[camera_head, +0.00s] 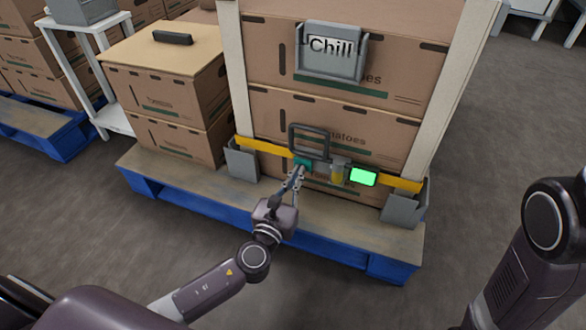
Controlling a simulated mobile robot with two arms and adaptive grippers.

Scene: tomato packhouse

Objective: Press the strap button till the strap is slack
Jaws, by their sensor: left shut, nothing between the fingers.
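A yellow strap (262,147) runs across the front of the tomato boxes, between grey corner pieces. A buckle unit sits mid-strap, with a dark loop handle (308,128), a teal part (303,160) that looks like the button, an amber cylinder (337,173) and a lit green panel (362,177). My left gripper (297,174) is shut and empty, its fingertips at the lower edge of the teal part. Whether they touch or press it I cannot tell. The visible strap looks straight. My right arm shows at the right edge; its gripper is out of view.
The boxes (270,122) stand on a blue-edged pallet (325,240) between pale upright posts (448,90). A "Chill" sign holder (330,68) hangs above the buckle. Shorter stacked boxes (165,90) stand at left, near a white stand (100,75). Floor is clear at right.

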